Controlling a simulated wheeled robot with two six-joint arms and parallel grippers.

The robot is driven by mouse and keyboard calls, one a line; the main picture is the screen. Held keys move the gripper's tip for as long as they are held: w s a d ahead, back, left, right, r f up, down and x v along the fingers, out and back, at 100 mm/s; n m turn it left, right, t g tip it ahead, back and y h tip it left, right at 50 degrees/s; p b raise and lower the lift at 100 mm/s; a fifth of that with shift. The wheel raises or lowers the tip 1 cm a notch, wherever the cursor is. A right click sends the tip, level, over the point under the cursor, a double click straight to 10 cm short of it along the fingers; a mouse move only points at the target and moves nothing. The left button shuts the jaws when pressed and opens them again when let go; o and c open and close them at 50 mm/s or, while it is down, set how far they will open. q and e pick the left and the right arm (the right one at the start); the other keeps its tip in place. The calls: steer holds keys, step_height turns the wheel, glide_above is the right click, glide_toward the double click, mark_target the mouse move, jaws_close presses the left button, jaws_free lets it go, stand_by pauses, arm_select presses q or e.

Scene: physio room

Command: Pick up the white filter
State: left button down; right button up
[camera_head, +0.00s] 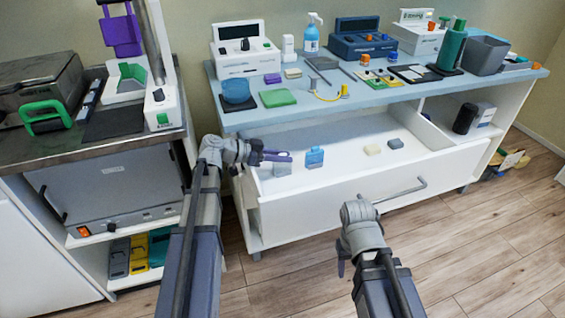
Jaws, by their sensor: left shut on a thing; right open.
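My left gripper (284,157) reaches over the left end of the open white drawer (340,189), with its fingers shut on a small pale block, which looks like the white filter (283,169). The block shows just under the fingertips; its upper part is hidden by them. My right gripper (343,262) is in front of the drawer, low over the floor, open and empty; its fingers are mostly hidden behind its wrist.
In the drawer lie a blue item (314,158), a cream block (372,149) and a grey block (395,143). The drawer's front panel and handle (400,191) stick out. The blue worktop (350,103) above is crowded with devices and bottles.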

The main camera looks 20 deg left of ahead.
arm_select(q)
steer(key=shift+r, duration=0.1)
step_height(320, 180, up, 18)
steer(key=p, duration=1.8)
